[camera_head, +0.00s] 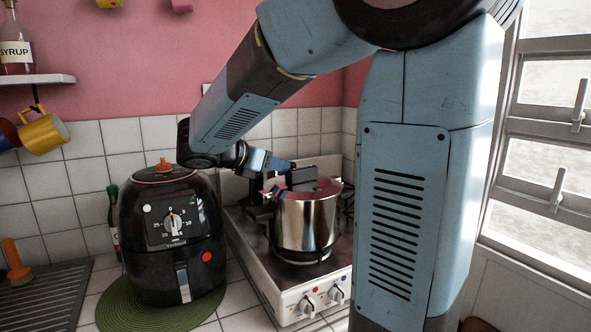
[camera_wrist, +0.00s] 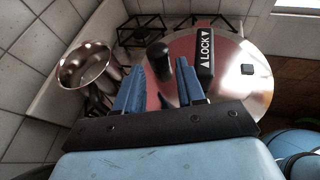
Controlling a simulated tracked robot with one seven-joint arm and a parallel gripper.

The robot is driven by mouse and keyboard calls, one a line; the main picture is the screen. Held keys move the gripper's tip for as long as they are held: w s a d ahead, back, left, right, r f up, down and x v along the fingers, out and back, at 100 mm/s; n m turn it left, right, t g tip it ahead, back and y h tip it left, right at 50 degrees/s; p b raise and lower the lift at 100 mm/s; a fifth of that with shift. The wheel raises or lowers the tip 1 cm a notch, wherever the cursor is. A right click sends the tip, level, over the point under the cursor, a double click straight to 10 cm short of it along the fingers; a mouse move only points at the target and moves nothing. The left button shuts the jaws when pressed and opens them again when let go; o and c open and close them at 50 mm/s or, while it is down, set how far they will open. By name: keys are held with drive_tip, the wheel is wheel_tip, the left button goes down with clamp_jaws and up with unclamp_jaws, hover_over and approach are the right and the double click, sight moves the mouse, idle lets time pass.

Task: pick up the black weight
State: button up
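The black weight (camera_wrist: 158,62) is a small upright dark cylinder with a rounded top on the shiny lid (camera_wrist: 243,92) of a steel pressure cooker (camera_head: 304,226). In the wrist view my gripper (camera_wrist: 165,78) has its two blue fingers apart. The weight shows between their tips, nearer the left finger, with a gap to the right one. I cannot tell how deep it sits between them. In the head view my gripper (camera_head: 282,164) is at the cooker's top, and I cannot make out the weight there.
A black handle marked LOCK (camera_wrist: 206,53) stands close to the right finger. The cooker is on a white stove (camera_head: 291,295). A metal pot (camera_wrist: 86,66) stands to the left in the wrist view. A black air fryer (camera_head: 172,235) stands left of the stove.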

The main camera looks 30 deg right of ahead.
drive_tip(key=shift+x, duration=2.65)
drive_tip(key=shift+w+r, duration=0.1)
drive_tip(key=shift+w, duration=0.05)
drive_tip(key=shift+c, duration=0.2)
clamp_jaws()
drive_tip(key=shift+r, duration=0.15)
